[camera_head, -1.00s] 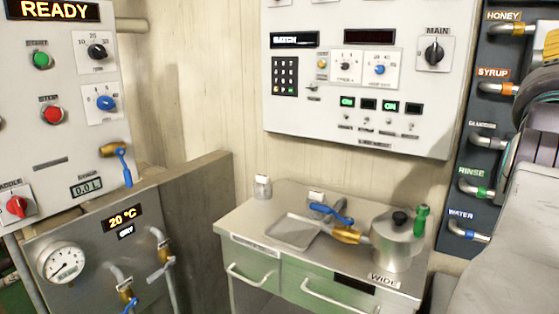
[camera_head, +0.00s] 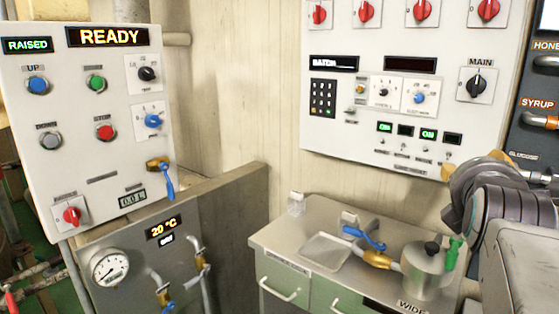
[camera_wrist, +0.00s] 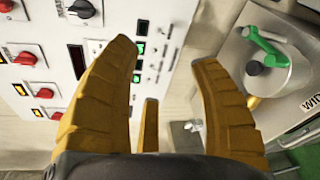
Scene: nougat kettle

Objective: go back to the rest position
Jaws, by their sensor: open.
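My gripper (camera_wrist: 163,52) shows in the wrist view with its ridged yellow fingers spread apart and nothing between them. It is open in front of the white control panel (camera_wrist: 72,40). In the head view my dark grey arm comes in at the right edge, and the gripper is mostly hidden by it. A metal kettle (camera_head: 428,272) with a black knob and a green handle stands on the counter (camera_head: 320,215), below my arm. The kettle also shows at the right of the wrist view (camera_wrist: 265,75), apart from the fingers.
A blue-handled brass valve (camera_head: 376,258) sits beside the kettle, by a shallow tray (camera_head: 325,250). A READY panel (camera_head: 95,110) and a gauge cabinet (camera_head: 215,225) stand at the left. Labelled pipe outlets (camera_head: 540,90) line the right wall. Space before the bare wall is clear.

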